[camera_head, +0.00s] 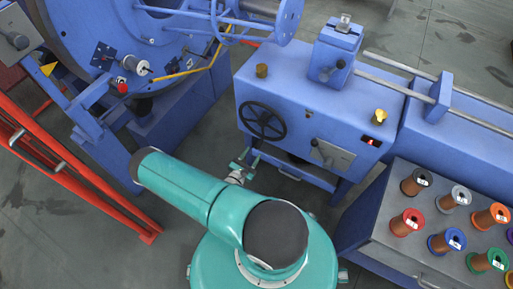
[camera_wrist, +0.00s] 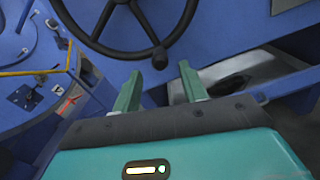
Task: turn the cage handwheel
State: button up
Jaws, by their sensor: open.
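The cage handwheel is a black spoked wheel (camera_head: 262,121) on the front face of a blue machine box in the head view. In the wrist view its lower rim (camera_wrist: 118,50) and a knob (camera_wrist: 160,58) at the rim's bottom show at the top; the top of the wheel is out of frame. My gripper (camera_head: 243,165) is just below the wheel in the head view. In the wrist view its two green fingers (camera_wrist: 160,88) are open and apart, with nothing between them. The knob is beyond the fingertips, between them in the picture; I cannot tell the exact gap.
The blue machine box (camera_head: 298,98) carries a lever plate (camera_head: 330,155) right of the wheel. A grey-topped bench with several wire spools (camera_head: 407,222) stands at right. A red rail (camera_head: 85,172) and the large round cage (camera_head: 130,35) are at left. Grey floor lies between.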

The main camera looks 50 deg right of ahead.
jog(key=s+a, duration=0.1)
jog(key=a, duration=0.6)
jog(key=shift+a, duration=0.4)
